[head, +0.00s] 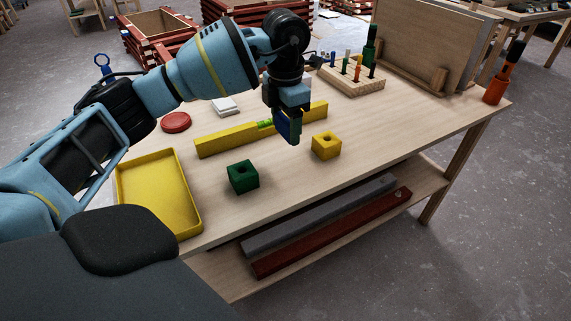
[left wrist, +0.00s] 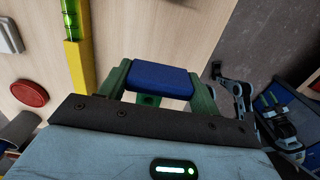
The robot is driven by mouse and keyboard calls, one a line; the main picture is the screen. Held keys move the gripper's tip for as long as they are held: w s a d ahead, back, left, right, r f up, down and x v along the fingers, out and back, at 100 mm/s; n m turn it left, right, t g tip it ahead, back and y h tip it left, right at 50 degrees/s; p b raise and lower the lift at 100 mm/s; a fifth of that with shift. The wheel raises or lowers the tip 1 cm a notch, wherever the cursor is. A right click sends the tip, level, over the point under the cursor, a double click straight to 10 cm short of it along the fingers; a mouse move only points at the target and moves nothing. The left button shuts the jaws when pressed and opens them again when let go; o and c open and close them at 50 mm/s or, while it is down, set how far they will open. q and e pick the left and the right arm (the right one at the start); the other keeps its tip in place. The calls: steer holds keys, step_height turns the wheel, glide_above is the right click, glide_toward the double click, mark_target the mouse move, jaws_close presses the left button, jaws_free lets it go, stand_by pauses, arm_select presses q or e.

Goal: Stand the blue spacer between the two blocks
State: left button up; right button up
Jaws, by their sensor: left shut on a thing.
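The green block (head: 243,178) and the yellow block (head: 326,146), each with a hole in its top, stand apart on the table with a bare gap between them. My left gripper (head: 287,128) is shut on the blue spacer (left wrist: 160,79), gripping it by its two ends in the left wrist view. It holds the spacer above the table, behind the gap between the blocks in the head view. The spacer also shows there as a dark blue piece (head: 294,129), partly hidden by the fingers. A green block shows below the spacer in the wrist view (left wrist: 149,100).
A yellow spirit level (head: 225,142) lies behind the blocks. A yellow tray (head: 160,193) is at the left edge, with a red disc (head: 176,122) and white pads (head: 225,106) behind. A wooden tool rack (head: 352,82) stands at the back. The table's right front is clear.

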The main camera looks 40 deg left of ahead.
mark_target(286, 168)
arm_select(q)
steer(key=shift+f, duration=4.85)
steer(key=shift+f, duration=0.15)
steer(key=o, duration=1)
step_height(286, 168, up, 12)
steer(key=shift+r, duration=0.15)
